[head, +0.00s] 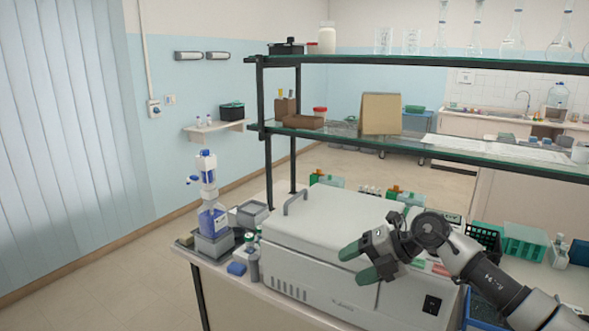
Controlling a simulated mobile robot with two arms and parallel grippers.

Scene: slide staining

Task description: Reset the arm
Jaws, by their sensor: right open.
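My right gripper (358,263) comes in from the lower right, in front of the right part of the white benchtop machine (310,222). Its two green-tipped fingers are spread apart, with nothing between them. The machine has a closed lid with a grey handle and a dark switch at its lower right front. I cannot tell whether the gripper touches it. My left gripper is out of view.
A dispenser bottle with blue parts (212,222) stands at the bench's left end. A dark-framed glass shelf (400,143) spans above the bench. Green racks (525,241) stand at the right. The floor at the left (120,265) is clear.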

